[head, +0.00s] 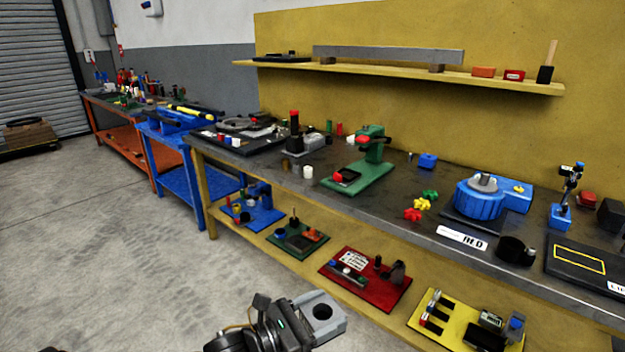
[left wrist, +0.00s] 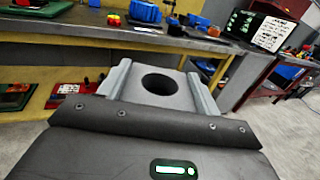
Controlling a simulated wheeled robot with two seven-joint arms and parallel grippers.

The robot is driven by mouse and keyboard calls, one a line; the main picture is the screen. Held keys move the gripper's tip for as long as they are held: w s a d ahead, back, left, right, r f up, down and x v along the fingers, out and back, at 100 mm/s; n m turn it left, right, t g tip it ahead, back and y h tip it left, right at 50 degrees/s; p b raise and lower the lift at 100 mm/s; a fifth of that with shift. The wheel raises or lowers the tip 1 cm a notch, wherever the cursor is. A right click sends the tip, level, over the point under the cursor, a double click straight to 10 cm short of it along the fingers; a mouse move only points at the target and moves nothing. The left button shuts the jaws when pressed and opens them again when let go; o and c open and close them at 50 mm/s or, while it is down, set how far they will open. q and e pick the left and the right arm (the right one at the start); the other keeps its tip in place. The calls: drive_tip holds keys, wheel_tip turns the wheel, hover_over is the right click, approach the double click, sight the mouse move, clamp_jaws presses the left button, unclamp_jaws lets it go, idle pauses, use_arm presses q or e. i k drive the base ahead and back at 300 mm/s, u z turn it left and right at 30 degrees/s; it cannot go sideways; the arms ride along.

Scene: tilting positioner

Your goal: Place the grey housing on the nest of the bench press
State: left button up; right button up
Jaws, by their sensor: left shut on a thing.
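The grey housing (head: 333,326) is a light grey block with a round dark hole, at the bottom middle of the head view. My left gripper (head: 312,306) is shut on it and holds it in front of the bench, below the benchtop. In the left wrist view the housing (left wrist: 150,100) sits between the fingers, its hole facing the camera. The green bench press (head: 370,150) stands on the dark benchtop, up and right of the gripper and well apart from it. A black block with a red part (head: 346,177) lies on its base; I cannot make out the nest clearly. My right gripper is out of view.
A blue round machine (head: 480,200), red, yellow and green knobs (head: 420,204) and a white cylinder (head: 308,171) stand on the benchtop. The lower shelf holds a red board (head: 365,292) and a yellow board (head: 450,335). The floor to the left is clear.

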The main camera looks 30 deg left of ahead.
sight(346, 176)
drive_tip(key=u, duration=2.05)
drive_tip(key=i, duration=3.4)
drive_tip(key=z, duration=4.2)
